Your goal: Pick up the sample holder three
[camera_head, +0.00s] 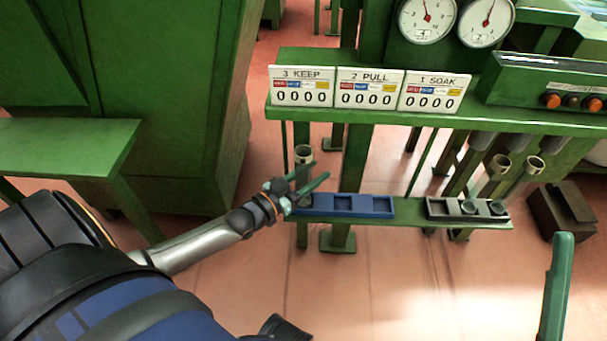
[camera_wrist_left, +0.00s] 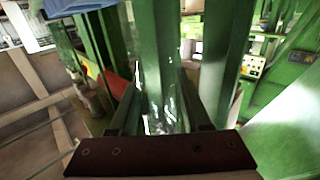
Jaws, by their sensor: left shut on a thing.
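My left gripper (camera_head: 305,187) reaches in from the left at the left end of a blue tray with square compartments. It is shut on a slim holder with a grey, open, cup-like top (camera_head: 304,154), which stands roughly upright just above the fingers. The holder's lower part is mostly hidden by the gripper. In the left wrist view the two green fingers (camera_wrist_left: 160,118) point away from the brown mount, with glassy glints between them. Two similar grey-topped holders (camera_head: 500,162) (camera_head: 536,164) are at the right.
The blue tray (camera_head: 378,213) and a dark tray (camera_head: 437,217) with round dark pieces lie on a low green shelf. Above is a green ledge (camera_head: 380,115) with counters marked 3 KEEP, 2 PULL and 1 SOAK. A green post stands close behind the gripper. A brown box (camera_head: 555,215) is at the right.

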